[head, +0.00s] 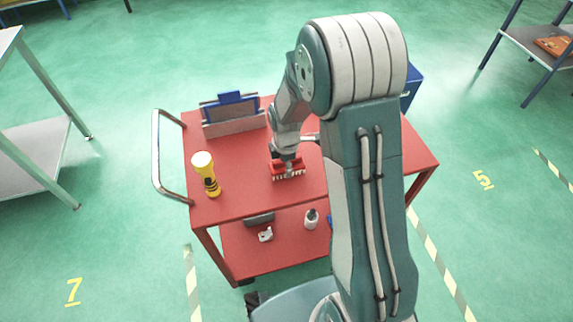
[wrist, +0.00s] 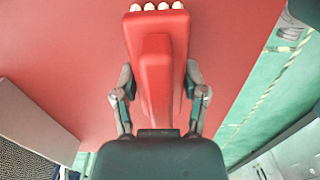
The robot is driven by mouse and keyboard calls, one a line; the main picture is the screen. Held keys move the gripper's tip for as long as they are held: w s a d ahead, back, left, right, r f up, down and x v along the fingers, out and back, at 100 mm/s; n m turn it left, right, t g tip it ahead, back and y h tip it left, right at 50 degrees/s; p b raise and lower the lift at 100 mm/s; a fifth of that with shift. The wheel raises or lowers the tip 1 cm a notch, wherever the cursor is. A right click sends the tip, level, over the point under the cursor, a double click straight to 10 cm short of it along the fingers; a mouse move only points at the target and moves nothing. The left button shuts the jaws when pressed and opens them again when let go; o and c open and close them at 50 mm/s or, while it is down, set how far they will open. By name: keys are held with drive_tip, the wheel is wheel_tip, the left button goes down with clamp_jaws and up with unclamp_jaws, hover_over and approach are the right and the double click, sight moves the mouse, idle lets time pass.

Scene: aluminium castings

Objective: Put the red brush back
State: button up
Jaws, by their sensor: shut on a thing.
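The red brush (head: 288,174) has a row of pale bristles and is at the red cart top's near middle in the head view. My gripper (head: 287,160) reaches down onto it from above. In the wrist view the red brush (wrist: 156,50) points away from me, with pale bristle tufts at its far end. My gripper (wrist: 159,78) has one finger on each side of its raised red handle and is shut on it. I cannot tell whether the bristles touch the cart top.
The red cart top (head: 235,200) also carries a yellow and black flashlight (head: 207,176) at left and a grey holder with a blue panel (head: 232,118) at the back. A white bottle (head: 311,219) stands on the lower shelf. My arm hides much of the cart's right side.

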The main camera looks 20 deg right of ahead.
drive_tip(key=o, duration=0.8)
drive_tip(key=shift+f, duration=0.15)
drive_tip(key=o, duration=0.4)
drive_tip(key=shift+d, duration=0.4)
